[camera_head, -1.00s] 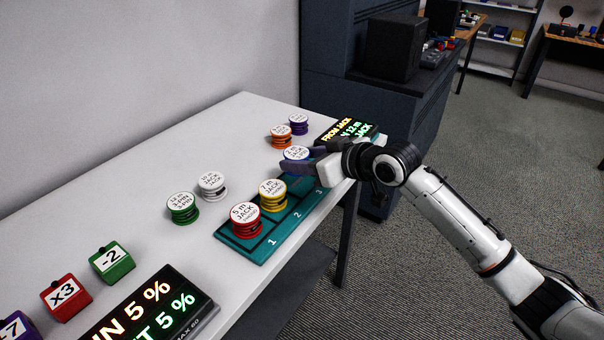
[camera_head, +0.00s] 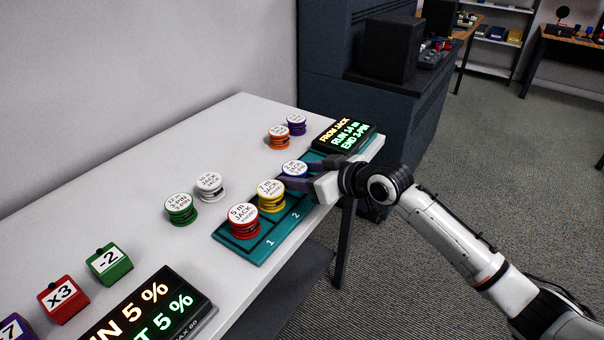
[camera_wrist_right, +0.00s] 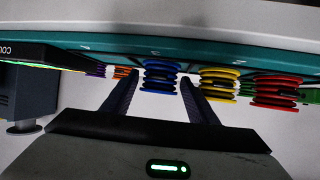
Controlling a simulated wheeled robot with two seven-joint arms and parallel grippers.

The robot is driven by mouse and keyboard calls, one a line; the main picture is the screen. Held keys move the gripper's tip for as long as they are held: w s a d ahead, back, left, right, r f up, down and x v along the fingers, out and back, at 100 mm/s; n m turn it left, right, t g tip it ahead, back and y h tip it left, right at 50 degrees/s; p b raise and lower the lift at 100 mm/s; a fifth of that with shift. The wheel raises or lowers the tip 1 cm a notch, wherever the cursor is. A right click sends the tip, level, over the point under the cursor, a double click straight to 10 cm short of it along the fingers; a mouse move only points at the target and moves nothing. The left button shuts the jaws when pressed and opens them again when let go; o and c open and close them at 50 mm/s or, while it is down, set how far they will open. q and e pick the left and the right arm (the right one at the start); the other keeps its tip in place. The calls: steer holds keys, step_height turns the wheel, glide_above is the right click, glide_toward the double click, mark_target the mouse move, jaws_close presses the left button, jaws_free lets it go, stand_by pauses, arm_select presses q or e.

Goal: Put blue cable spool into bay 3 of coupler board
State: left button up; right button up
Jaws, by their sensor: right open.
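A red spool (camera_head: 244,219) is in bay 1 and a yellow spool (camera_head: 271,195) in bay 2. My right gripper (camera_head: 304,175) is at the blue spool, low over the board, its fingers open on either side. In the right wrist view the blue spool (camera_wrist_right: 159,77) sits between the two spread fingers (camera_wrist_right: 156,92), with gaps showing. The bay 3 number is hidden by my gripper. My left gripper is out of view.
Marked blocks and another display (camera_head: 150,310) are nearer. The table's back left is clear.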

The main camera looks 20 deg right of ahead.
steer(key=shift+r, duration=0.2)
steer(key=v, duration=1.2)
